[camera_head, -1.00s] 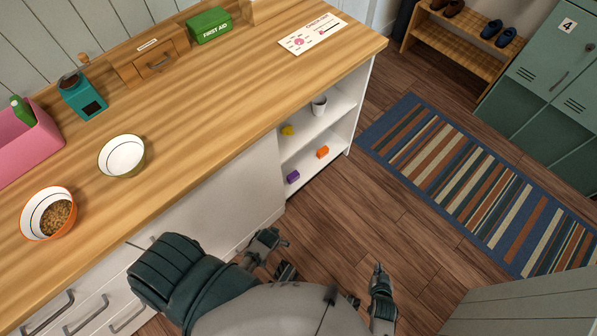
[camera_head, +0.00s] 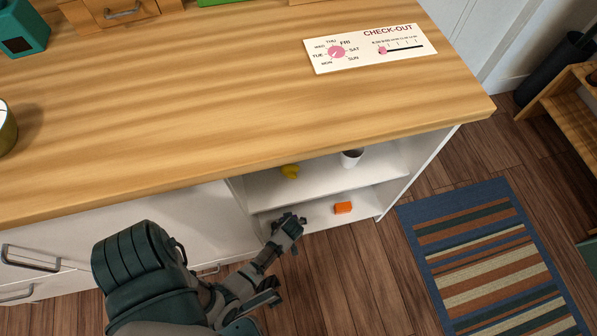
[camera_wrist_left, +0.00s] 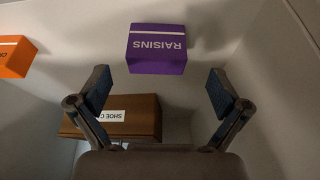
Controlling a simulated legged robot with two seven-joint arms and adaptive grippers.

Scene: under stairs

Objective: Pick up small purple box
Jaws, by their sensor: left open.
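The small purple box (camera_wrist_left: 157,49), labelled RAISINS, is at the top middle of the left wrist view. My left gripper (camera_wrist_left: 160,84) is open, its two fingers apart on either side of the view, with the box ahead of the gap between them. The fingers do not touch the box. In the head view my left gripper (camera_head: 289,224) is at the front of the lower shelf of the white unit (camera_head: 320,222). The purple box cannot be seen there, apparently hidden behind my gripper. My right gripper is not in view.
An orange box (camera_head: 343,208) sits to the right on the lower shelf. A yellow item (camera_head: 290,171) and a white cup (camera_head: 352,158) are on the upper shelf. The wooden counter (camera_head: 240,110) overhangs. A brown box (camera_wrist_left: 135,118) shows in the left wrist view.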

